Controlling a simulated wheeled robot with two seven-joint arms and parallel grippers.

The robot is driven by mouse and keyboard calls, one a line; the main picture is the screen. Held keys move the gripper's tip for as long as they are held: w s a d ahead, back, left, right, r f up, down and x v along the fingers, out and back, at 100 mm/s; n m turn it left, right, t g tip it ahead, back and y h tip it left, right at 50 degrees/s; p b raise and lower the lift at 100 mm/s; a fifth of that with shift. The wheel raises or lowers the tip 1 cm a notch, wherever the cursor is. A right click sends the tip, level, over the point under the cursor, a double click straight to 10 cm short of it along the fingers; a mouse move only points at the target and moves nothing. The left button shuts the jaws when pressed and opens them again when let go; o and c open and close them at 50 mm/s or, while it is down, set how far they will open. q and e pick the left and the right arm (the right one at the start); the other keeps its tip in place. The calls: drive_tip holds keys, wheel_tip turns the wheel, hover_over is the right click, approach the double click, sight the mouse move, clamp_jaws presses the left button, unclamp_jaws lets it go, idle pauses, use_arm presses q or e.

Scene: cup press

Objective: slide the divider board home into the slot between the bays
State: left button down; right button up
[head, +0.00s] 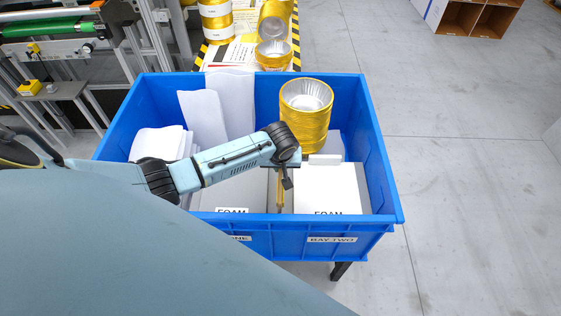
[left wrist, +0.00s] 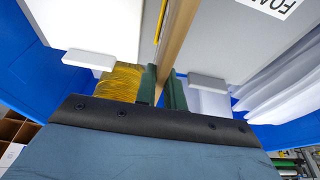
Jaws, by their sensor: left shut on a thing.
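The divider board (head: 280,197) shows as a narrow tan edge between two white foam blocks in the blue crate (head: 383,165). It also shows in the left wrist view (left wrist: 176,40), running away from my fingers between the blocks. My left gripper (head: 281,180) is over the middle of the crate, shut on the board. In the left wrist view its dark green fingers (left wrist: 163,88) lie on either side of the board. The slot and the board's lower edge are hidden, so I cannot tell how deep it sits. My right gripper is not in view.
Foam blocks stand left (head: 232,190) and right (head: 332,187) of the board. A stack of gold foil cups (head: 305,118) stands at the back right, close to my gripper. White sheets (head: 203,118) stand at the back left. The front wall carries a BAY TWO label (head: 332,240).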

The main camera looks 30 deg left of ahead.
use_arm(q)
drive_tip(key=shift+f+b, duration=0.9)
drive_tip(key=shift+f, duration=0.7)
drive_tip(key=c, duration=1.4)
unclamp_jaws()
drive_tip(key=p+v, duration=0.2)
drive_tip(key=v, duration=1.1)
drive_tip(key=shift+s+r+p, duration=0.15)
drive_tip(key=shift+r+p, duration=0.05)
drive_tip(key=shift+p, duration=0.15)
